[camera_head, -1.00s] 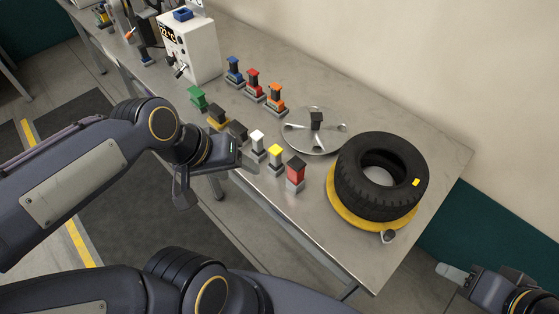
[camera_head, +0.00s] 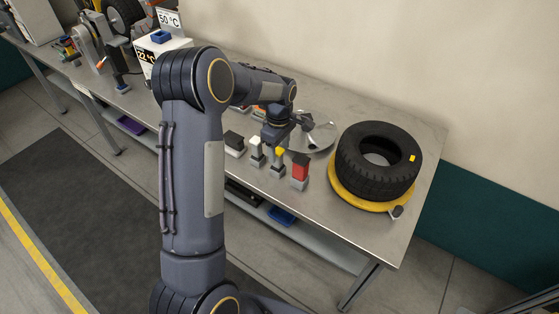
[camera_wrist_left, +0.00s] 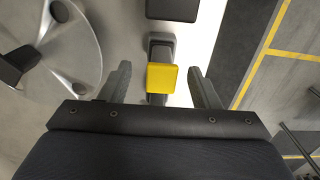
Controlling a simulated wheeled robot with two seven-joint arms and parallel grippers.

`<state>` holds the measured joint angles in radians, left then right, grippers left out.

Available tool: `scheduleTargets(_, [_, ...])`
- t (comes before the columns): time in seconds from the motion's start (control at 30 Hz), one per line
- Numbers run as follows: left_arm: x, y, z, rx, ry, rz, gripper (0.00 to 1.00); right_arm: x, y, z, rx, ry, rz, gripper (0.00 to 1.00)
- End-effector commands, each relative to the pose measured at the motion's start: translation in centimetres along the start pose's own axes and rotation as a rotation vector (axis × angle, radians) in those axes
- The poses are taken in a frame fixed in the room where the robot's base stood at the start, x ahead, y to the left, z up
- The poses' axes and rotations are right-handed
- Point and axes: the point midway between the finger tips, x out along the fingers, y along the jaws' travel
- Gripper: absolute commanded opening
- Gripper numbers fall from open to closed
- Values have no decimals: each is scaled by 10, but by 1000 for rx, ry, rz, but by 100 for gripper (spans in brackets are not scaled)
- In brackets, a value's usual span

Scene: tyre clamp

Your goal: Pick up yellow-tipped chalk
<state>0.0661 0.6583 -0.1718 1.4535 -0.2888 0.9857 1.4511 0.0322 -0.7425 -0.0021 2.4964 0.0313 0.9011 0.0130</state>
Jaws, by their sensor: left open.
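The yellow-tipped chalk (camera_head: 280,153) stands upright on a small grey base in the row on the table, between a white chalk and a red one. In the left wrist view its yellow top (camera_wrist_left: 162,78) sits between the two fingers, with a gap on each side. My left gripper (camera_head: 277,134) is open and close over the yellow chalk, partly hidden by its own wrist in the head view. My right gripper is not in view.
The white chalk (camera_head: 256,146) and red chalk (camera_head: 300,168) stand close on either side. A metal plate (camera_head: 318,134) lies behind. A tyre (camera_head: 378,165) rests on a yellow disc to the right.

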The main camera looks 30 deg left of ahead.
Motion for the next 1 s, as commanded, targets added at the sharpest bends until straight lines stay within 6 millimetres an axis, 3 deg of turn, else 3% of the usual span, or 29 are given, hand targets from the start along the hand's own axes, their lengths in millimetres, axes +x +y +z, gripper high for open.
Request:
scheduleTargets(0.4, [53,-2,-3,3,-2,-1,56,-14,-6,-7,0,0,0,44])
scheduleTargets(0.67, [57,-1,-3,3,-1,1,56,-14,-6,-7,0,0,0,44])
scheduleTargets(1.0, [56,-2,-3,3,-1,1,14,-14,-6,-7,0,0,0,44])
